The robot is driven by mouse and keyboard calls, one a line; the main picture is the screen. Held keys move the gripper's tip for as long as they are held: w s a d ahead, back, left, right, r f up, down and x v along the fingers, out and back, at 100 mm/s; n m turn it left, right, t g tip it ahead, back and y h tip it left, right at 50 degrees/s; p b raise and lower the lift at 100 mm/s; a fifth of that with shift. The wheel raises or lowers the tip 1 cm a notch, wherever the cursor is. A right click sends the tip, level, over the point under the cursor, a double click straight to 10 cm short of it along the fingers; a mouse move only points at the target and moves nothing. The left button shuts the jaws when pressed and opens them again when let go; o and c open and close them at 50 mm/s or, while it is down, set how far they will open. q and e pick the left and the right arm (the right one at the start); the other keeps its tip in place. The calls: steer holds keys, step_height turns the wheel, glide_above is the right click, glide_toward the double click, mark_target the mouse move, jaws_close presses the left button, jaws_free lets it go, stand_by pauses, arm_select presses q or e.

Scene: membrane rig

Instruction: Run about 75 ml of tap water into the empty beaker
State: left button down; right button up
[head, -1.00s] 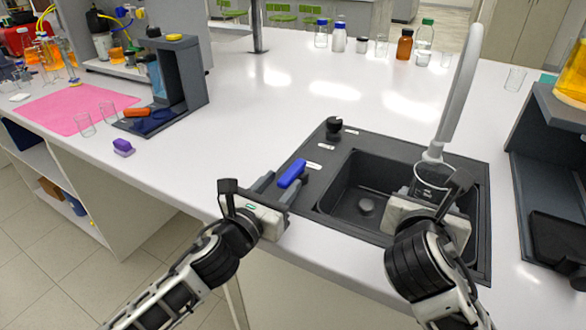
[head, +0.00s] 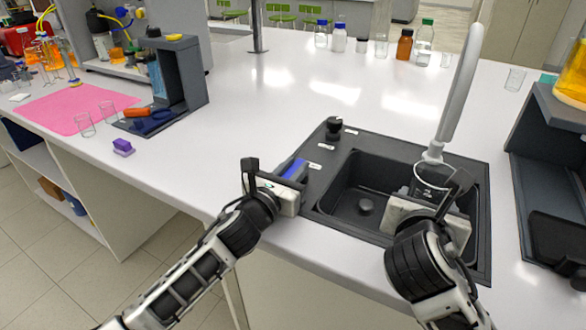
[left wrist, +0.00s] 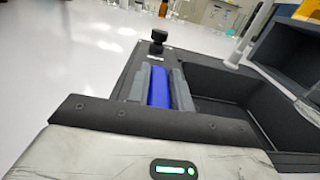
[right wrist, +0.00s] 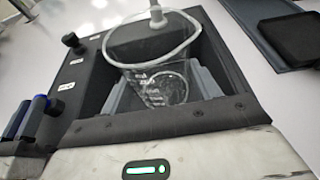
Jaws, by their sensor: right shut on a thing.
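The clear glass beaker (head: 428,182) is over the sink (head: 345,190), its mouth under the tip of the grey tap spout (head: 460,90). In the right wrist view the beaker (right wrist: 160,75) looks empty, and no water stream shows from the spout tip (right wrist: 157,14). My right gripper (head: 438,192) is shut on the beaker. The blue tap lever (head: 293,170) is on the dark panel left of the sink. In the left wrist view the lever (left wrist: 160,88) lies between the fingers of my left gripper (left wrist: 161,95), which is open around it; contact is unclear.
A black knob (head: 334,126) stands on the panel behind the lever. A dark rack (head: 550,150) is right of the sink. Bottles stand along the back, including a brown one (head: 404,45). A purple block (head: 123,147) and a pink mat (head: 75,107) are at left. The middle counter is clear.

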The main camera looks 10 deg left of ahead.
arm_select(q)
steer(key=shift+r+m+h, duration=0.1)
steer(key=shift+m+h, duration=0.2)
steer(key=shift+w+a+m+g+h, duration=0.1)
steer(key=shift+a+m+g+h, duration=0.1)
steer(key=shift+m+g+h, duration=0.4)
steer(key=m+h, duration=0.1)
steer(key=m+g+h, duration=0.1)
steer(key=h, duration=0.1)
steer(key=g+h, duration=0.1)
steer(key=shift+w+a+m, duration=0.25)
steer(key=shift+a+m, duration=0.15)
steer(key=shift+w+a+m+g+h, duration=0.15)
steer(key=shift+w+m+g+h, duration=0.05)
steer(key=shift+m+g+h, duration=1)
steer(key=shift+w+a+m+g+h, duration=0.15)
steer(key=shift+m+g+h, duration=0.75)
steer(key=shift+g, duration=0.5)
steer(key=c, duration=1.2)
jaws_free()
steer(key=shift+c, duration=0.2)
